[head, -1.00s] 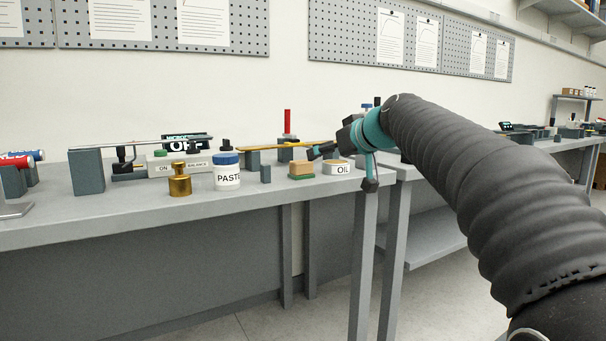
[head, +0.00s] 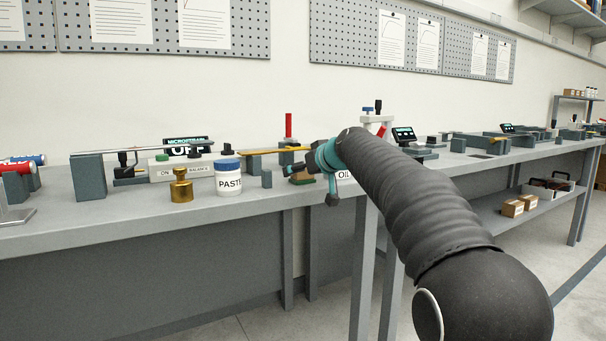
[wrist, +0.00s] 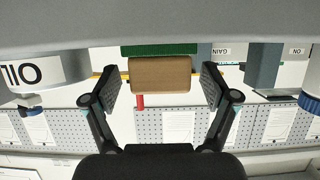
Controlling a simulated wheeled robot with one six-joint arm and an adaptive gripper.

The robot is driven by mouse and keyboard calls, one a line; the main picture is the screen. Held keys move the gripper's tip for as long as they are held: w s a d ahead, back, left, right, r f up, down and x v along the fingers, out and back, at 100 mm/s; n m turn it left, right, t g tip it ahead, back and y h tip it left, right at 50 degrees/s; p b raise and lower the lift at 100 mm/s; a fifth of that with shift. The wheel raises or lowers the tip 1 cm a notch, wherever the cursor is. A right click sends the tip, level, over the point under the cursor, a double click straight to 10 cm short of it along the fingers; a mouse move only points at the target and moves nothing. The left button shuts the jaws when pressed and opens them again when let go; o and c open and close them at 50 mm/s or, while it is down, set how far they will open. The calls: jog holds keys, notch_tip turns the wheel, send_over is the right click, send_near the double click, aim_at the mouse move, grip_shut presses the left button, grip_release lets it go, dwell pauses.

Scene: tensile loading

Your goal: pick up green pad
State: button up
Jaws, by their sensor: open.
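The green pad (wrist: 158,49) lies flat on the bench with a tan block (wrist: 160,75) on top of it. The wrist view is upside down, so the bench shows at its top. My gripper (wrist: 161,84) is open, with one finger on each side of the tan block and gaps between. No contact shows. In the head view, the green pad (head: 304,181) is partly hidden by my gripper (head: 300,171), which is low over the bench top.
The OIL tin (head: 343,175) stands close beside the pad, partly hidden by my wrist. The bench's front edge is near.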

jog(key=shift+w+a+f, duration=0.15)
jog(key=shift+w+a, duration=0.1)
jog(key=shift+w, duration=0.1)
jog(key=c, duration=1.3)
